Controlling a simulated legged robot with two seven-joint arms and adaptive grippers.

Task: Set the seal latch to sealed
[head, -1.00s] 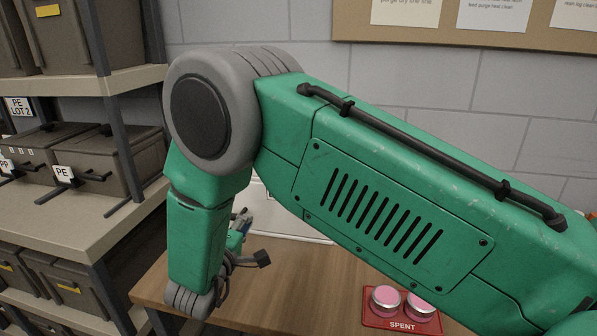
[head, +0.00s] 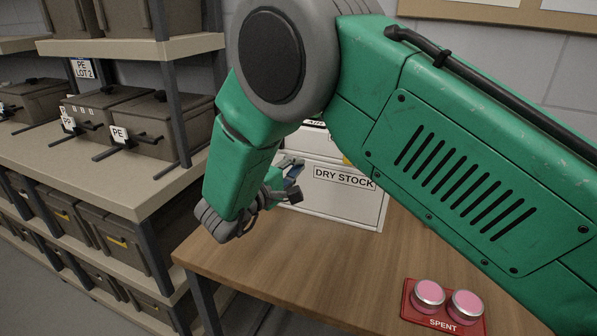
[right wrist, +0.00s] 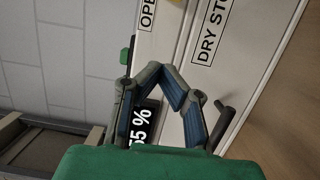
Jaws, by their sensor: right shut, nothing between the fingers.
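A white cabinet (head: 340,208) labelled DRY STOCK stands on the table, partly behind my right arm. In the right wrist view its white front (right wrist: 180,40) appears turned sideways, with a cut-off label beginning "OPE" (right wrist: 147,14). A small green piece (right wrist: 125,57) and a dark lever-like part (right wrist: 224,118) show there; I cannot tell which, if either, is the seal latch. A display reading about 55 % (right wrist: 143,125) is partly hidden behind my fingers. My right gripper (head: 297,171) is shut and empty in front of the cabinet; its fingertips (right wrist: 162,70) meet. My left gripper is out of view.
A red SPENT tray (head: 420,318) with two pink-topped canisters (head: 429,291) sits at the table's front right. Shelves with grey bins (head: 135,125) stand at the left. The wooden table top (head: 310,270) is clear between the cabinet and the tray.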

